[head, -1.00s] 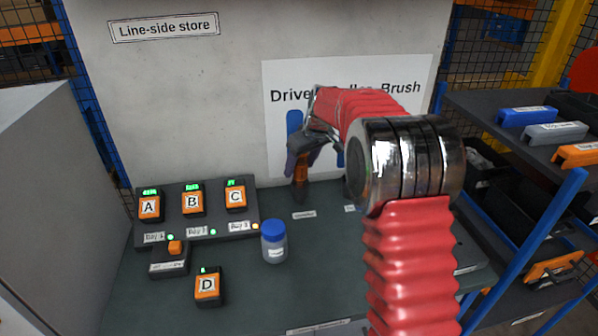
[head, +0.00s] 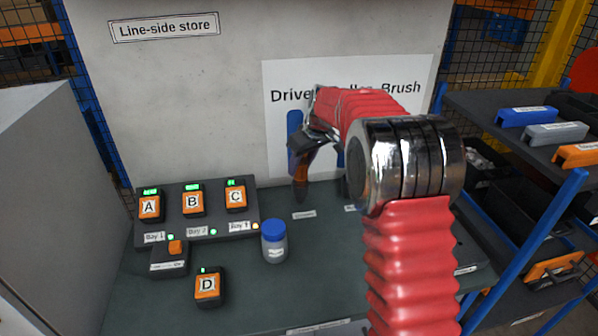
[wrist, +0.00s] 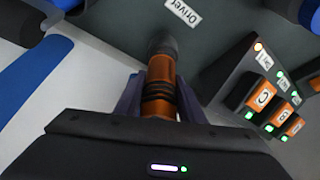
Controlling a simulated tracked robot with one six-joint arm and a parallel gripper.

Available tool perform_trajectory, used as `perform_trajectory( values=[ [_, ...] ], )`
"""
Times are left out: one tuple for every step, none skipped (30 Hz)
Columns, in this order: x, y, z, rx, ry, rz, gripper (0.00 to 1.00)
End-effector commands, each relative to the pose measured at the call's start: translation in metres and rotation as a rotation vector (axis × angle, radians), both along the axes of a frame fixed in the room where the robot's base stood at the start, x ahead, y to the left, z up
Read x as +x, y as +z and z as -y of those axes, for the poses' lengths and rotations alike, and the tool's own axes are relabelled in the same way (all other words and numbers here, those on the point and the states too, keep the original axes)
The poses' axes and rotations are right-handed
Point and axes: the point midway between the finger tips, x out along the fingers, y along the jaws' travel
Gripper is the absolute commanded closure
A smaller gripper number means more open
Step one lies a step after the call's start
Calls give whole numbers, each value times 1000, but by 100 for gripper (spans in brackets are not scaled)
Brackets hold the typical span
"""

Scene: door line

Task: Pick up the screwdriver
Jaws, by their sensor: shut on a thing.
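The screwdriver (head: 300,186) is orange and black and roughly upright at the back of the dark bench, in front of the sign board. In the wrist view its orange and black body (wrist: 160,75) lies between the jaws, its dark end pointing away from me. My gripper (head: 302,160) is shut on it from above; the fingers (wrist: 160,103) show on both sides of the body. Whether its lower end still touches the bench I cannot tell. A "Driver" label (wrist: 181,11) lies on the bench near it.
A blue-capped bottle (head: 274,241) stands on the bench, front left of the screwdriver. A charger (head: 195,212) with batteries A, B and C is at the left, with battery D (head: 208,287) in front. A blue painted shape (head: 294,122) is on the sign board behind. Shelves (head: 520,115) stand at right.

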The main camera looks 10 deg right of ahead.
Motion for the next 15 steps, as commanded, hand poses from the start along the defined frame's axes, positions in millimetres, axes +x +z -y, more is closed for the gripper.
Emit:
perform_trajectory(
  values=[
    [1,2,0,0,-1,4,100],
    [1,2,0,0,-1,4,100],
    [1,2,0,0,-1,4,100],
    [1,1,0,0,-1,4,100],
    [1,2,0,0,-1,4,100],
    [1,2,0,0,-1,4,100],
    [1,2,0,0,-1,4,100],
    [1,3,0,0,-1,4,100],
    [1,5,0,0,-1,4,100],
    [1,6,0,-1,0,4,100],
    [1,8,0,-1,0,4,100],
    [1,12,0,-1,0,4,100],
    [1,15,0,0,0,5,100],
    [1,18,0,-1,0,6,100],
    [1,24,0,-1,0,6,100]
  ],
)
